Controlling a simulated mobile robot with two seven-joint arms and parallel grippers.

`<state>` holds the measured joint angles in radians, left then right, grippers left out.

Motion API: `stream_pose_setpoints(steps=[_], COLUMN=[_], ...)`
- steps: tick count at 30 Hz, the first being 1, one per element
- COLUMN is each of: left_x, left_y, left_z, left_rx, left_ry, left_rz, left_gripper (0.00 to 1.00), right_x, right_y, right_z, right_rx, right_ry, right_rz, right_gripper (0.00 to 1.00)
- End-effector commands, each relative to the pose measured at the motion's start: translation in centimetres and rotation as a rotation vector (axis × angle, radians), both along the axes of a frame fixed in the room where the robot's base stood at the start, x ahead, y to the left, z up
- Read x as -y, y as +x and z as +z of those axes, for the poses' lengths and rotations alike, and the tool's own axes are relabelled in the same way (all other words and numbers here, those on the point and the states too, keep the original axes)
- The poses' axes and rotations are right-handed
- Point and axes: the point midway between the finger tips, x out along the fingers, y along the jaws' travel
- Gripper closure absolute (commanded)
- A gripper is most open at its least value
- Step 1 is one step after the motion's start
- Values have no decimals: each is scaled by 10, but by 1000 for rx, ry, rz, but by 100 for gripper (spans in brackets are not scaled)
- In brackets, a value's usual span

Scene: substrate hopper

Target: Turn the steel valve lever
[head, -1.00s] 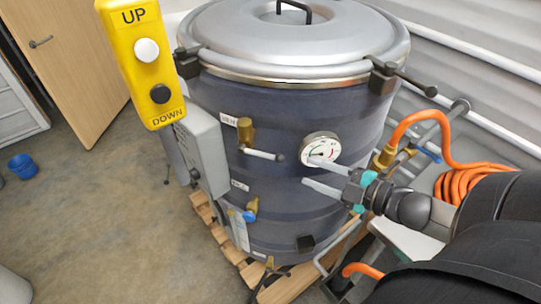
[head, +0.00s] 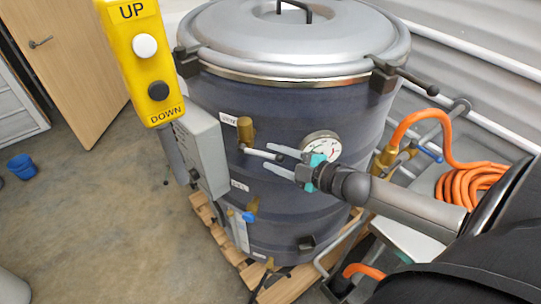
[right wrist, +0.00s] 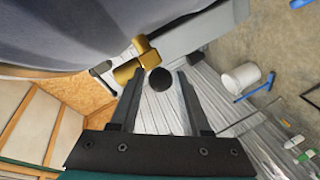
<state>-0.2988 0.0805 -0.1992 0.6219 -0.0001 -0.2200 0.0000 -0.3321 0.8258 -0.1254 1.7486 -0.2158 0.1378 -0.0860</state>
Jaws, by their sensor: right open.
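The steel valve lever (head: 259,153) is a short pale rod with a dark end. It sticks out to the right from a brass valve (head: 245,130) on the front of the dark blue drum (head: 300,200). My right gripper (head: 271,157) is open, its two fingers reaching from the right to either side of the lever's end. In the right wrist view, the lever's black round end (right wrist: 160,79) shows between the open fingers (right wrist: 158,74), with the brass valve (right wrist: 130,70) just beyond. I cannot tell whether a finger touches it. My left gripper is not in view.
A round gauge (head: 321,147) sits close behind my right gripper. A second valve with a blue handle (head: 249,214) is lower down. A yellow UP/DOWN pendant (head: 141,60) hangs at the left above a grey box (head: 203,150). An orange hose (head: 470,185) coils at the right.

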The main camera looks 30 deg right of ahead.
Motion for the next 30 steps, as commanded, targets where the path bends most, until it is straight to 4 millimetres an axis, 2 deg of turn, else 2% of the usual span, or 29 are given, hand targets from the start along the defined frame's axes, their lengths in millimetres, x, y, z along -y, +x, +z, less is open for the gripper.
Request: stream_pose_setpoints(steps=[6, 18, 30], left_x=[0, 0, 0], left_y=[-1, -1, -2], left_z=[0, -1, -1], left_rx=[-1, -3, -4], left_ry=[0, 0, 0], left_rz=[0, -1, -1], left_gripper=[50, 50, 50], right_x=[-4, -6, -6], right_y=[13, 16, 15], right_z=[-2, -4, -4], right_rx=[1, 0, 0], right_ry=[-1, 0, 0], right_rz=[0, -1, 0], right_gripper=[53, 53, 98])
